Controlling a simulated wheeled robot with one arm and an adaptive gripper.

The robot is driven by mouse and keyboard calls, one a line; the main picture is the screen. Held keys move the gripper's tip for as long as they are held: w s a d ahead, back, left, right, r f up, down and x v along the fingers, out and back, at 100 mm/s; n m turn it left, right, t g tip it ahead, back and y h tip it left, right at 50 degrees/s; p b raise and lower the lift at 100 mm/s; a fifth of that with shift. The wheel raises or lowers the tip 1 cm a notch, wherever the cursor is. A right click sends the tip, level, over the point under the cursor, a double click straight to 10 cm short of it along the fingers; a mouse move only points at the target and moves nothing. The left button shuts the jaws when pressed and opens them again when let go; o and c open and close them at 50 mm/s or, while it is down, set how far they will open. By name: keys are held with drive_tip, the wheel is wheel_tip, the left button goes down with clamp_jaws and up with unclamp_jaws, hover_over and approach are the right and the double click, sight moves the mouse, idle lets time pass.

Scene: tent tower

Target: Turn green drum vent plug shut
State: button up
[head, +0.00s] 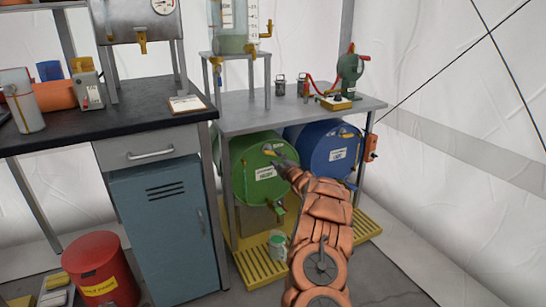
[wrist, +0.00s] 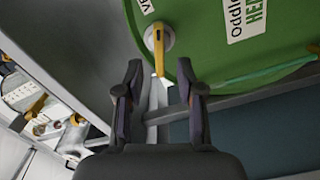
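The green drum (head: 250,185) lies on its side under the grey bench, its round end facing me. Its vent plug has a pale round base and a yellow lever (wrist: 158,47), high on the drum face. In the head view the plug (head: 267,148) is small, just left of my gripper (head: 283,160). In the wrist view my gripper (wrist: 160,82) is open, its two dark fingers apart. The lever's tip points toward the gap between them, and nothing is gripped. I cannot tell from the head view whether the fingertips touch the drum.
A blue drum (head: 325,150) lies close on the right. The grey bench top (head: 300,113) is just above the drums. A yellow grated pallet (head: 262,262) is below, with a small green-and-white can (head: 278,246). A blue cabinet (head: 165,230) stands left.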

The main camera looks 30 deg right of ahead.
sight(273, 154)
drive_tip(key=shift+w+d, duration=0.2)
drive_tip(key=shift+w, duration=1.3)
drive_tip(key=shift+w+r+b, duration=0.1)
drive_tip(key=shift+w+b, duration=0.25)
drive_tip(key=shift+w, duration=0.55)
drive_tip(key=shift+c, duration=0.4)
clamp_jaws()
drive_tip(key=shift+d, duration=0.1)
